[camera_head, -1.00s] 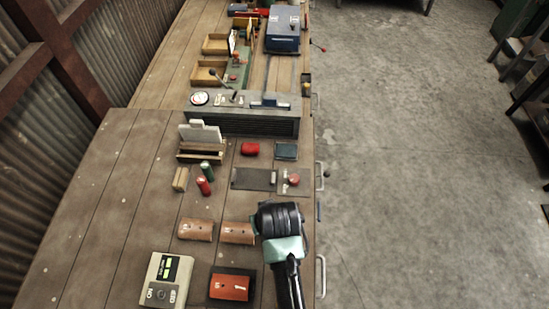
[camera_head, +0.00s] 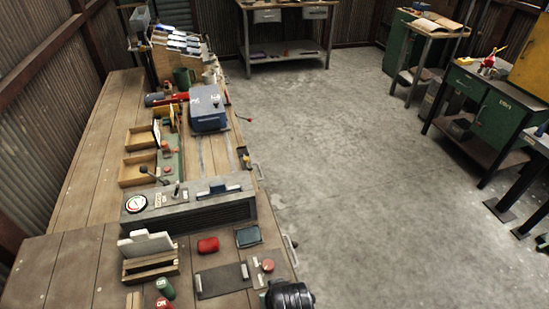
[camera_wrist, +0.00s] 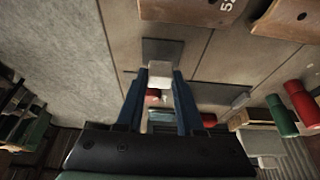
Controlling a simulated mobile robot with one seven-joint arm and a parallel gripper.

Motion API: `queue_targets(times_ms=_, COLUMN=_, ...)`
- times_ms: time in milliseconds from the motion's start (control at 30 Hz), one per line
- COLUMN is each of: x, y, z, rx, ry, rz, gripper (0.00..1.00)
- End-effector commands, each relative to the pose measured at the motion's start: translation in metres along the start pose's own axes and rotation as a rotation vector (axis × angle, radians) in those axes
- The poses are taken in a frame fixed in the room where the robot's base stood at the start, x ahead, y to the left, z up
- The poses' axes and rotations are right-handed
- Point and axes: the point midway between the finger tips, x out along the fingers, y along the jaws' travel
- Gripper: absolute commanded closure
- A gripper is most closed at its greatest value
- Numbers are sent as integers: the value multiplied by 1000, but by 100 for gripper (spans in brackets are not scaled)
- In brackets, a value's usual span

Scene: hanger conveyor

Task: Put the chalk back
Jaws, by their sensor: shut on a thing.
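In the wrist view my gripper (camera_wrist: 160,78) is shut on a small pale block, which looks like the chalk (camera_wrist: 160,71). It is held between the two blue fingertips, with a dark plate (camera_wrist: 175,46) on the bench behind it. In the head view my arm's dark end (camera_head: 290,294) shows at the bottom edge, and the fingers and held piece are out of sight. A dark mat (camera_head: 221,281) lies on the bench with a pale stick (camera_head: 245,271) at its right end and another pale stick (camera_head: 198,281) at its left end.
A red button (camera_head: 268,265) sits right of the mat. A red lump (camera_head: 208,245) and a dark green box (camera_head: 248,237) lie behind it. A wooden card holder (camera_head: 150,268), green cylinder (camera_head: 165,288) and red cylinder (camera_head: 163,304) stand left. A grey control panel (camera_head: 190,212) spans the bench.

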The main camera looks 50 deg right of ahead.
Motion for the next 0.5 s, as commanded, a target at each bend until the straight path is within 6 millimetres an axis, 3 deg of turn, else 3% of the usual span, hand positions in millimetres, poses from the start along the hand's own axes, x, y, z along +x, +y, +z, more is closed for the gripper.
queue_targets(times_ms=167, x=18, y=0, z=7, rx=0, ry=0, rz=0, gripper=100)
queue_targets(times_ms=500, x=21, y=0, z=8, rx=0, ry=1, rz=0, gripper=100)
